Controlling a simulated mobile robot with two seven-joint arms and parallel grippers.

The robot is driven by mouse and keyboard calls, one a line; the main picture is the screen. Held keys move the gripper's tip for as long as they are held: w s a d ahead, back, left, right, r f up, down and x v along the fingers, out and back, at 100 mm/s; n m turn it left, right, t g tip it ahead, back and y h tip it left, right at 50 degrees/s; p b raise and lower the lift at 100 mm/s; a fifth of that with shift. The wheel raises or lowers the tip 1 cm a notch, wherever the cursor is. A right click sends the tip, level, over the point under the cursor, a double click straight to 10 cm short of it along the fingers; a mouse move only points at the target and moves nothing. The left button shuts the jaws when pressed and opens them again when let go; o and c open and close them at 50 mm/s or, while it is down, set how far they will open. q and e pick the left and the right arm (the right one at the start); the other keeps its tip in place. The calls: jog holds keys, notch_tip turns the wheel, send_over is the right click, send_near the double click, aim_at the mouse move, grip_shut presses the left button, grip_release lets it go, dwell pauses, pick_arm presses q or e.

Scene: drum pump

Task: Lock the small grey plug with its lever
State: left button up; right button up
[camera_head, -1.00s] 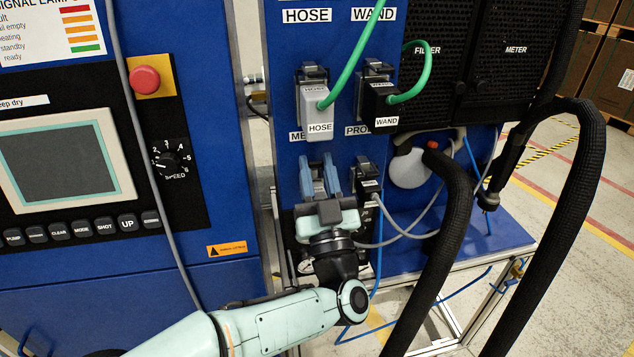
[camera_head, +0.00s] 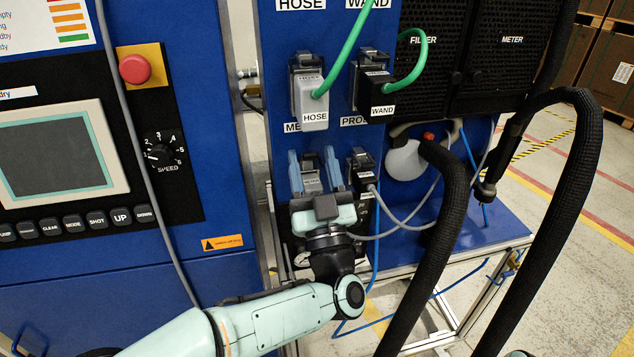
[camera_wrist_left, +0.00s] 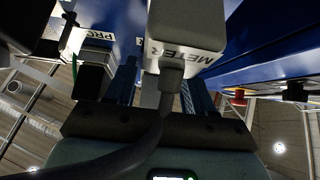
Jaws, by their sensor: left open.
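The small grey plug (camera_wrist_left: 188,25), marked METER, fills the top middle of the left wrist view with a dark cable running down from it. In the head view the grey plug (camera_head: 311,182) shows between my fingers, at the socket under the partly covered label. My left gripper (camera_head: 314,160) is open, with one blue finger on each side of the plug. I cannot tell whether the fingers touch it. The plug's lever cannot be made out, and the gripper hides much of the socket. My right gripper is not in view.
Just right is the black PROBE plug (camera_head: 364,178) with a grey cable. Above are the grey HOSE plug (camera_head: 313,105) and black WAND plug (camera_head: 377,98) with green cables. Thick black hoses (camera_head: 447,230) hang at the right. The control cabinet (camera_head: 225,180) stands at the left.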

pick_arm(q)
jog(key=b+v, duration=0.1)
jog(key=v, duration=1.2)
jog(key=shift+b, duration=0.4)
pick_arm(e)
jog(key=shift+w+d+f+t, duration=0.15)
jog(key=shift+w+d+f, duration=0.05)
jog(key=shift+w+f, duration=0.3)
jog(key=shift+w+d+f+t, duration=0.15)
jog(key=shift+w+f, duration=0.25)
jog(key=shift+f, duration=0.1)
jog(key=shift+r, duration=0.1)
